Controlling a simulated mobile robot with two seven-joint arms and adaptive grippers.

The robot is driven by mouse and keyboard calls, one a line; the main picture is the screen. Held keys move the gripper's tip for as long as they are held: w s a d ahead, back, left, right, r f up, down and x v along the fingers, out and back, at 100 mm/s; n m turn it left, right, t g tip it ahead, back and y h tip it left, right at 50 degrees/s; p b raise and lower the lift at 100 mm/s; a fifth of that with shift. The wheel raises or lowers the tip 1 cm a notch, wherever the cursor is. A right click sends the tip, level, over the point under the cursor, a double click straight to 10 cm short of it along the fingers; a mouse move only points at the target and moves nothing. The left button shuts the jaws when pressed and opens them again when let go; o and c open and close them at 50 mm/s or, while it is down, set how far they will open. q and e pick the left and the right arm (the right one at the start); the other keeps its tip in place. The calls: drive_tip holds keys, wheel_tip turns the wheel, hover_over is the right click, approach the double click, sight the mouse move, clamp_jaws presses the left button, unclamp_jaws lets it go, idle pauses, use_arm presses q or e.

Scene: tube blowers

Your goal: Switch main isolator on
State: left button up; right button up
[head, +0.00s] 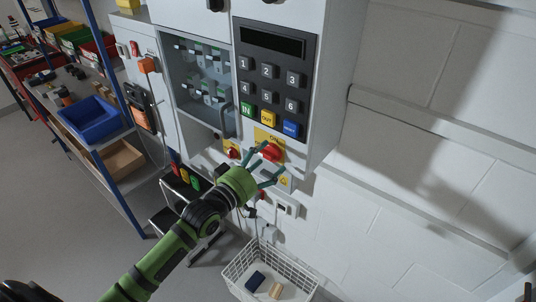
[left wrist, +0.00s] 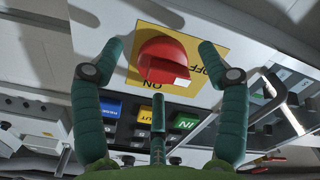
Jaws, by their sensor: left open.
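The main isolator is a red rotary knob (head: 272,152) on a yellow plate, low on the front of the grey cabinet. The knob (left wrist: 165,58) is large in the left wrist view, where its plate (left wrist: 205,48) carries the words OFF and ON. A white mark on the knob sits at its lower right there, between the two words; I cannot tell its exact setting. My left gripper (head: 268,164) is open in front of the knob. In the left wrist view its fingers (left wrist: 160,52) stand on either side of the knob, with no clear contact. My right gripper is not in view.
A keypad (head: 268,85) with coloured buttons is above the knob. A smaller red knob (head: 232,153) and a glazed door with a handle (head: 225,112) are to the left. A white wire basket (head: 240,283) is below. Shelves with a blue bin (head: 92,120) stand at left.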

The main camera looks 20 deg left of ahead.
use_arm(q)
drive_tip(key=shift+w+d, duration=0.2)
drive_tip(key=shift+w, duration=0.3)
drive_tip(key=shift+f, duration=0.1)
drive_tip(key=c, duration=1.1)
drive_tip(key=shift+s+f+m, duration=0.1)
drive_tip(key=shift+m, duration=0.2)
drive_tip(key=shift+a+f+m+p, duration=0.1)
drive_tip(key=shift+a+m, duration=0.05)
drive_tip(key=shift+m, duration=2.7)
drive_tip(key=shift+a+m+p, duration=0.1)
drive_tip(key=shift+m+p, duration=0.05)
drive_tip(key=shift+m, duration=2.75)
drive_tip(key=shift+a+f+m+p, duration=0.1)
drive_tip(key=shift+a+m, duration=0.05)
drive_tip(key=shift+m, duration=2.7)
drive_tip(key=shift+r, duration=0.1)
